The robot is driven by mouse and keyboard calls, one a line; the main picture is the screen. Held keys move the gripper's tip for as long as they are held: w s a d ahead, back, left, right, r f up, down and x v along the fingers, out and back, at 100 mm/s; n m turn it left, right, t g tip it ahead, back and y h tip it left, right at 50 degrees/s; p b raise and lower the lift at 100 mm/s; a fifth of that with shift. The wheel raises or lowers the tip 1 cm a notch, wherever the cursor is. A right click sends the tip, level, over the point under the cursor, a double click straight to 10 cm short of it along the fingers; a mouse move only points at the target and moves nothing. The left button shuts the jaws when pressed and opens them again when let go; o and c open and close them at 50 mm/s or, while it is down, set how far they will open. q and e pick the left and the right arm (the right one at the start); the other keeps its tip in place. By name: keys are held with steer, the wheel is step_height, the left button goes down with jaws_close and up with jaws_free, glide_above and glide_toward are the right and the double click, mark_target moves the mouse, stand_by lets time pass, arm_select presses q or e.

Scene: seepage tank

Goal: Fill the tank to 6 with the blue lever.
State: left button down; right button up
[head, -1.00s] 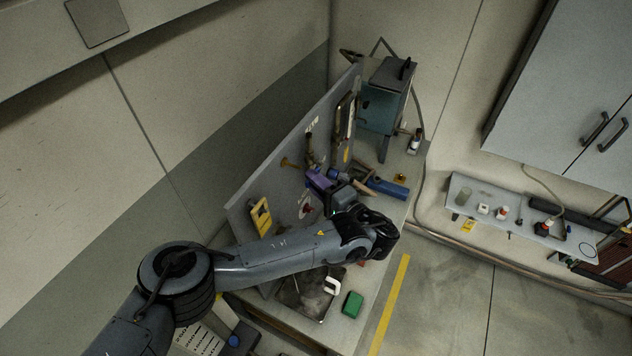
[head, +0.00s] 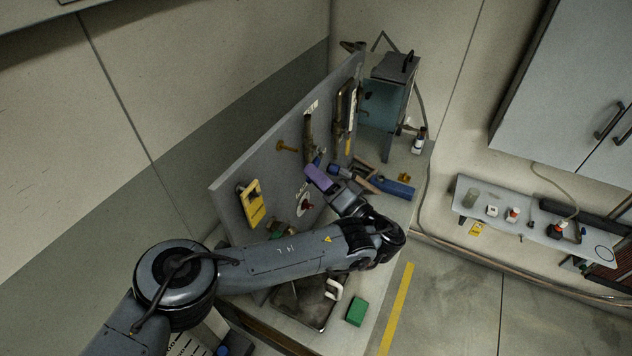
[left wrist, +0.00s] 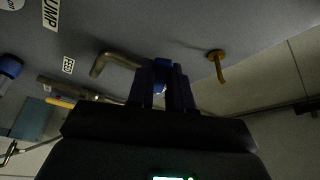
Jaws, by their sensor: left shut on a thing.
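My left gripper (head: 318,178) is at the grey upright panel (head: 276,150), its purple fingers closed around the blue lever (head: 316,160). In the left wrist view the lever's blue end (left wrist: 163,62) shows between the two finger tips (left wrist: 162,84), beside a bent brass pipe (left wrist: 115,60). The rest of the lever is hidden by the fingers. The teal tank (head: 380,103) stands at the far end of the bench, past the panel. A gauge strip (head: 352,108) is on the panel near it, too small to read. My right gripper is not in view.
A yellow bracket (head: 250,204), a red knob (head: 306,206) and a brass peg (head: 287,146) are on the panel. A blue tool (head: 390,187), a green block (head: 356,311) and a metal tray (head: 303,306) lie on the bench. A bottle (head: 419,140) stands beside the tank.

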arm_select(q)
steer(key=shift+w+f+n+y, duration=0.15)
steer(key=shift+f+n+y, duration=0.2)
steer(key=shift+n, duration=0.45)
steer(key=shift+d, duration=0.1)
steer(key=c, duration=1)
jaws_free()
